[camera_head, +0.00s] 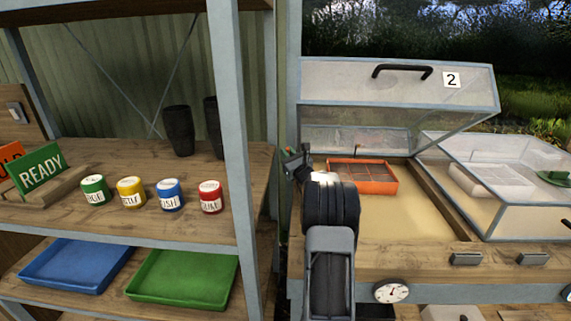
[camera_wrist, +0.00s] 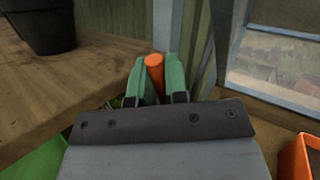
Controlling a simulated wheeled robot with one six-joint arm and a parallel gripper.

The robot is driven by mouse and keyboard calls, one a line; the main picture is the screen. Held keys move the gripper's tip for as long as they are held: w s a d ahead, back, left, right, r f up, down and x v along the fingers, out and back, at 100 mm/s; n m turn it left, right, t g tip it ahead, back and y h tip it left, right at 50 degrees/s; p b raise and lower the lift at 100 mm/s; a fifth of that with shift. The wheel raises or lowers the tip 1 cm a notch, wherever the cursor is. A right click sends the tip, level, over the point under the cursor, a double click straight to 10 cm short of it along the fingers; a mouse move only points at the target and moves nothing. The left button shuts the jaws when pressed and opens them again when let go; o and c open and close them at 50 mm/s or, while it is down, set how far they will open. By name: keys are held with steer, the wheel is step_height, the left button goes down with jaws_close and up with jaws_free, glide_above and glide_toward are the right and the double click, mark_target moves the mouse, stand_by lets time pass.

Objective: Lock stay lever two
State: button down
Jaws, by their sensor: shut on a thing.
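In the wrist view my gripper (camera_wrist: 156,70) has its two green fingers closed on an orange cylindrical grip (camera_wrist: 154,62), which looks like the handle of the stay lever. The rest of the lever is hidden behind the fingers. In the head view my gripper (camera_head: 297,160) is at the left side of the frame marked 2, beside the shelf post. The glazed lid marked 2 (camera_head: 345,80) stands raised and tilted, with a black handle on its front edge.
An orange tray (camera_head: 396,178) sits inside the open frame on sand, right of my arm. A closed glass frame (camera_head: 520,215) stands further right. A grey shelf post (camera_head: 232,130) rises close on the left, with labelled tins and a dark pot (camera_head: 178,130) on the wooden shelf.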

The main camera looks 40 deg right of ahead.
steer(key=shift+f, duration=0.1)
steer(key=c, duration=1.1)
jaws_free()
steer(key=shift+c, duration=0.2)
steer(key=shift+s, duration=0.1)
steer(key=shift+v, duration=3.7)
